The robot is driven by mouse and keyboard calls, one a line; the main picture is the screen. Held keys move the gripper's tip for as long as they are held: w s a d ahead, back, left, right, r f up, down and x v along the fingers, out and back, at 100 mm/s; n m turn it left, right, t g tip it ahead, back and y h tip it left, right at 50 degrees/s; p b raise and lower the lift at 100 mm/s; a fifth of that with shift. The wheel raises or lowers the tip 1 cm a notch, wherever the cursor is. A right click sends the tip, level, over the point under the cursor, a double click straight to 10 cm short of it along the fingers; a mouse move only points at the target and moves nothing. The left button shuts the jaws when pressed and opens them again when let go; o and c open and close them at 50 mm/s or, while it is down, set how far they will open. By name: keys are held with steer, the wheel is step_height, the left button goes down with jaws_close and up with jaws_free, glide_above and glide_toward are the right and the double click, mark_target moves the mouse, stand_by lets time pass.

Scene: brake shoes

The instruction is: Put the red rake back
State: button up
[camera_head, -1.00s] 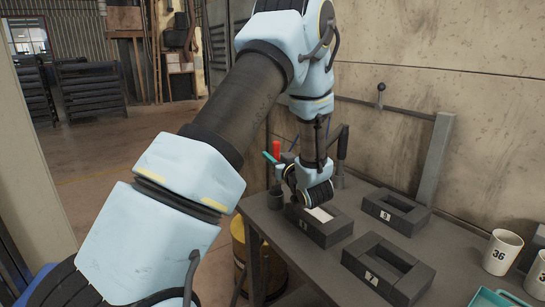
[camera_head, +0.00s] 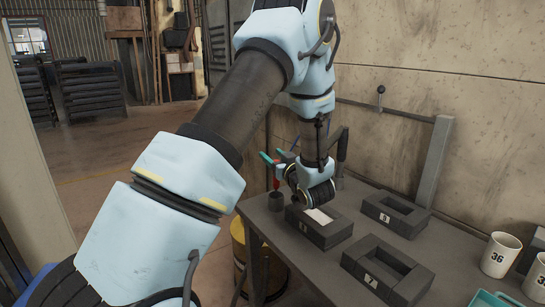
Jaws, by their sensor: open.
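Red parts that look like the red rake (camera_head: 276,183) show between my gripper and a small dark cup (camera_head: 276,201) at the table's far left corner. A red bit also shows near the teal-tipped fingers. The rake's full shape is too small and partly hidden to make out. My gripper (camera_head: 277,168) is open, pointing left, just above the cup. I cannot tell whether the rake touches a finger or stands inside the cup.
Dark block moulds, including one with a pale insert (camera_head: 319,216), a numbered one (camera_head: 397,214) and another at the front (camera_head: 388,269), stand on the table (camera_head: 452,262). White mugs (camera_head: 501,254) and a teal tray (camera_head: 497,300) are at right. A yellow drum (camera_head: 240,260) stands below left.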

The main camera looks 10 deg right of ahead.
steer(key=b+v, duration=0.3)
steer(key=v, duration=0.8)
steer(key=shift+s+f+b, duration=0.2)
steer(key=shift+s+b, duration=0.1)
steer(key=shift+b, duration=0.05)
steer(key=shift+s+d, duration=0.1)
